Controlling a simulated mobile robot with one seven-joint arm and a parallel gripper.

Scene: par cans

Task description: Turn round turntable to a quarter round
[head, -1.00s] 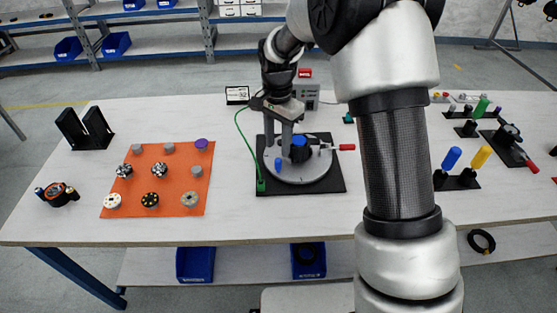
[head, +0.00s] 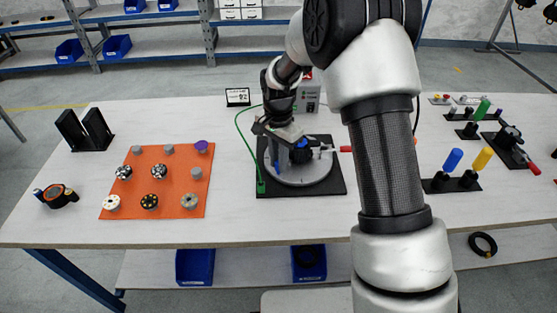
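The turntable is a round grey disc (head: 318,178) on a square black base plate (head: 330,189) in the middle of the table. A dark hub with a blue top (head: 302,143) stands on the disc. A toggle clamp with a red handle (head: 345,149) reaches in from the right.
An orange mat (head: 180,180) with several knobs lies to the left. A small display (head: 237,96) and a grey box (head: 306,97) stand behind the turntable. A green cable (head: 241,130) runs to the base plate. Pegs and clamps (head: 468,180) stand on the right.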

